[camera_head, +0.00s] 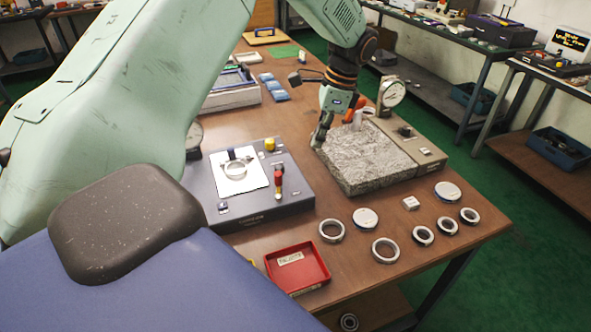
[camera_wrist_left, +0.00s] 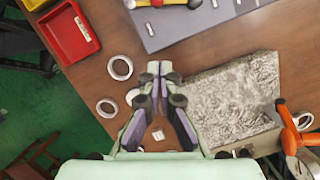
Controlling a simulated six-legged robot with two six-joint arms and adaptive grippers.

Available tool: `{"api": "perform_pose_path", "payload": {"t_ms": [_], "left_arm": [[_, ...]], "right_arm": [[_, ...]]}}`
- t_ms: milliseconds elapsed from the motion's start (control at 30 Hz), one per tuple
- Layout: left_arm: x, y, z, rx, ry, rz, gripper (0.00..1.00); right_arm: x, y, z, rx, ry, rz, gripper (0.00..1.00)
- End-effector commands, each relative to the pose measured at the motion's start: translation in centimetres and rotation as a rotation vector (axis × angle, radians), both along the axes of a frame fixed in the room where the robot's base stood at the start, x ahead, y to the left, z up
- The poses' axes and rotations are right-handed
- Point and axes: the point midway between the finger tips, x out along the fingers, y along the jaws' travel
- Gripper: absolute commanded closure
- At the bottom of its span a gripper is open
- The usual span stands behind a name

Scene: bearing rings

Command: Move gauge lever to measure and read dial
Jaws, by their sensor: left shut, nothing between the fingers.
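A dial gauge (camera_head: 392,93) with a round white face stands at the back of the granite block; its reading is too small to tell. An orange handle (camera_head: 355,106) shows beside my left gripper and in the wrist view (camera_wrist_left: 290,137); I cannot tell whether it is the gauge lever. My left gripper (camera_head: 319,138) is shut and empty, pointing down at the left edge of the granite block (camera_head: 365,160); its fingertips meet in the wrist view (camera_wrist_left: 159,69).
A red tray (camera_head: 312,268) sits at the table's front edge. Several loose bearing rings, including one ring (camera_head: 385,250), lie in front of the granite block. A grey-beige base (camera_head: 428,153) adjoins the block's right side. Blue items (camera_head: 273,87) lie farther back.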

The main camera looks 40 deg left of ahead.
Motion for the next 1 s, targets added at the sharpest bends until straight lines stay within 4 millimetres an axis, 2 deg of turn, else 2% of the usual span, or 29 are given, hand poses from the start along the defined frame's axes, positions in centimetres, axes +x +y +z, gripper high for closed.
{"api": "perform_pose_path", "payload": {"t_ms": [400, 533, 667, 1000], "left_arm": [[-0.1, 0.1, 0.0, 0.006, -0.005, 0.041, 1.0], [-0.2, 0.2, -0.6, 0.006, -0.004, 0.04, 1.0], [-0.5, 0.3, -2.3, 0.006, -0.002, 0.038, 1.0], [-1.5, 1.5, -8.5, 0.006, -0.002, 0.037, 1.0]], "right_arm": [[0.0, 0.0, 0.0, 0.0, 0.0, 0.0, 0.6], [0.0, 0.0, 0.0, 0.0, 0.0, 0.0, 0.6], [0.0, 0.0, -0.1, 0.0, 0.0, 0.0, 0.6], [0.0, 0.0, -0.4, 0.0, 0.0, 0.0, 0.6]]}}
